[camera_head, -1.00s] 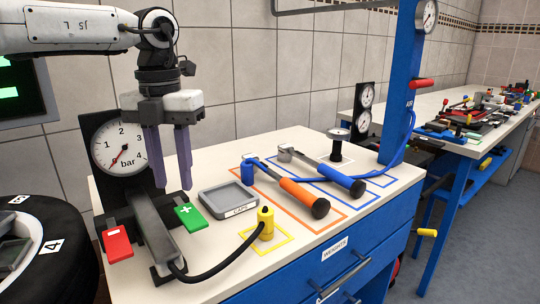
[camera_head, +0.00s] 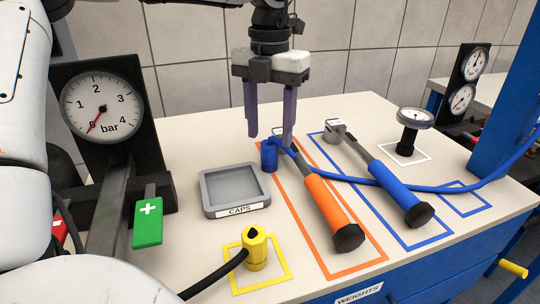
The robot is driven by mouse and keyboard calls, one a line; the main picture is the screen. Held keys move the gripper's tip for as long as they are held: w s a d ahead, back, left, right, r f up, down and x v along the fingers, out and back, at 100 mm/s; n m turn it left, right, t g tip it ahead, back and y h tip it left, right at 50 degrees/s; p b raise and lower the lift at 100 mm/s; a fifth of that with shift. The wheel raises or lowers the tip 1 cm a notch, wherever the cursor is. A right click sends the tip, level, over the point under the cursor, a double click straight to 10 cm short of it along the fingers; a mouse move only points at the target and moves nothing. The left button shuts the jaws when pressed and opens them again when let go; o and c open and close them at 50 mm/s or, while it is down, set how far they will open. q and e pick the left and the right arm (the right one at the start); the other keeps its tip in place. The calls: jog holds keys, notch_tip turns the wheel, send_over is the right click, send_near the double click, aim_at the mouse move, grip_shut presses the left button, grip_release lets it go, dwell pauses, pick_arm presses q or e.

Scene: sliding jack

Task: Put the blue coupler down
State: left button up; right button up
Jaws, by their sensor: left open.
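The blue coupler (camera_head: 269,156) stands upright on the bench at the far left corner of the orange outline, against the head of the orange-handled tool (camera_head: 325,203). An empty blue square outline (camera_head: 487,206) is at the right of the bench. My right gripper is not in view.
A grey CAPS tray (camera_head: 207,198) is left of the coupler. A yellow coupler (camera_head: 256,250) stands in a yellow outline in front. A blue-handled tool (camera_head: 395,185) lies to the right, with a small gauge (camera_head: 408,140) beyond it. A large gauge (camera_head: 102,105) stands at the left.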

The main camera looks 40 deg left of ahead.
aim_at(269, 142)
pick_arm(q)
jog(key=f, duration=0.5)
jog(key=shift+w+a, duration=0.2)
jog(key=shift+a, duration=0.1)
jog(key=shift+r, duration=0.1)
grip_shut()
